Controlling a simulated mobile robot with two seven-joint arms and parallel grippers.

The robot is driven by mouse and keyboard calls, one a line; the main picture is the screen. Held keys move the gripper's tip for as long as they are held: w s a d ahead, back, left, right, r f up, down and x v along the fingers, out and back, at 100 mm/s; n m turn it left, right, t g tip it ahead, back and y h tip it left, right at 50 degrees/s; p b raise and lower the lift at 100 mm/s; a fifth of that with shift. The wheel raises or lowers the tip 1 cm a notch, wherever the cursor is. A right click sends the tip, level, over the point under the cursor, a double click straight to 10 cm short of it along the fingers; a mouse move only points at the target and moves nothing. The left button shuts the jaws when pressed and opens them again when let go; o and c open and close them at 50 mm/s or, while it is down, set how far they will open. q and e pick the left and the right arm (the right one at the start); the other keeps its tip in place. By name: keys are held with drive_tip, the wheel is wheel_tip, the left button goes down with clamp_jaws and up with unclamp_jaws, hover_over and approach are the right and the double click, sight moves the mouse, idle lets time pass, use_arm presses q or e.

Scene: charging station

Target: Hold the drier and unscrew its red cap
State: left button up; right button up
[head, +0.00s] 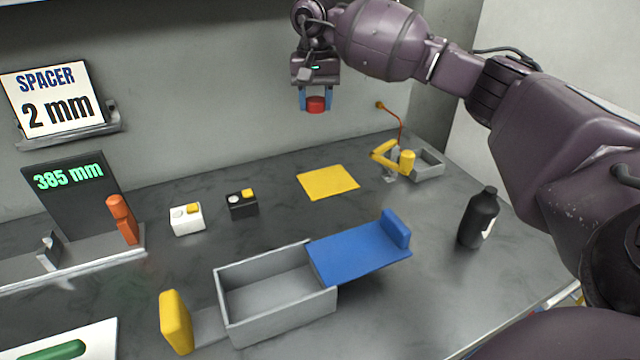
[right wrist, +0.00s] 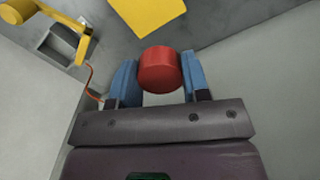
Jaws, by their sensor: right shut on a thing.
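My right gripper (head: 316,100) is raised high in front of the back wall, above the bench. Its blue fingers are shut on a red cap (head: 316,104), a short round red piece. In the right wrist view the red cap (right wrist: 159,70) sits between the two blue fingertips of the right gripper (right wrist: 160,76), clear of the bench. I see no body attached to it. A black bottle (head: 479,217) with a narrow neck and a white label stands upright at the right of the bench; I cannot tell whether it is the drier. My left gripper is not in view.
A grey box (head: 277,313) with a blue sliding lid (head: 358,253) stands at the front middle. A yellow mat (head: 328,181), a yellow clamp-like fixture (head: 392,158), small white (head: 187,220) and black (head: 242,206) button boxes, and an orange post (head: 122,219) are around it.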

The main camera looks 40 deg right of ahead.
drive_tip(key=b, duration=0.1)
hover_over(317, 184)
wheel_tip(317, 184, down, 13)
drive_tip(key=shift+f, duration=0.1)
drive_tip(key=shift+f+b, duration=0.3)
drive_tip(key=shift+f, duration=0.25)
wheel_tip(317, 184, down, 5)
drive_tip(key=shift+b, duration=0.35)
drive_tip(key=shift+f, duration=0.25)
drive_tip(key=shift+r, duration=0.1)
